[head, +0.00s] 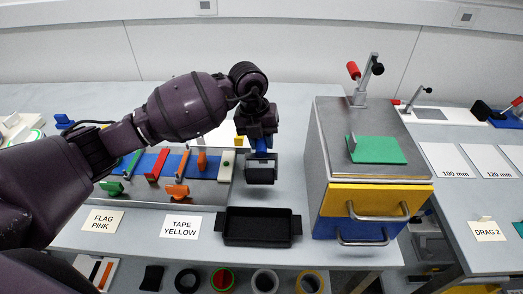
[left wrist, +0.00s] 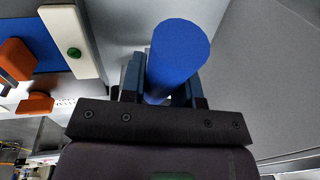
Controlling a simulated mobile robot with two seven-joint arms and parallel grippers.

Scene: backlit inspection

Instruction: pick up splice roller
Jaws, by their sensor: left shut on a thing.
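My left gripper (head: 262,144) is shut on the blue handle of the splice roller, above the table behind the black tray. The dark roller head (head: 260,174) hangs below the fingers in the head view; whether it touches the table I cannot tell. In the left wrist view the splice roller shows as a thick blue cylinder (left wrist: 178,55) between the two fingers of my left gripper (left wrist: 158,85). Most of the handle is hidden by the gripper in the head view. My right gripper is not in view.
A black tray (head: 231,240) stands at the table's front edge. Left is a grey board (head: 208,192) with coloured clamps; labels (head: 181,224) lie before it. Right stands a grey cabinet (head: 318,150) with yellow and blue drawers. Tape rolls (head: 265,281) lie below the front edge.

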